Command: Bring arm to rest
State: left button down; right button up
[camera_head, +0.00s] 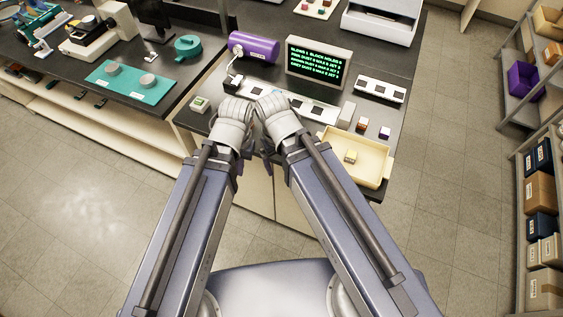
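My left gripper (237,108) is at the front edge of the dark bench, with its pale wrist housing facing me. My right gripper (273,106) is close beside it on the right, near the same edge. The fingers of both are largely hidden behind the wrists, so I cannot tell whether they are open or shut. Behind them a long white strip (312,108) with dark squares lies on the bench. A small black part (231,82) stands just beyond my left gripper, below a purple cylinder (254,47); whether they touch is unclear.
A monitor (319,65) with green text stands behind. A cream tray (372,162) holding a small yellowish block (350,156) is at the right. A small green-and-white block (200,104) lies left of my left gripper. A teal mat (128,83) is on the left bench.

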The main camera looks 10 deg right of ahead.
jog(key=shift+s+a, duration=0.15)
jog(key=shift+a, duration=0.05)
notch_tip(320, 180, down, 7)
jog(key=b, duration=0.7)
dwell(0.6)
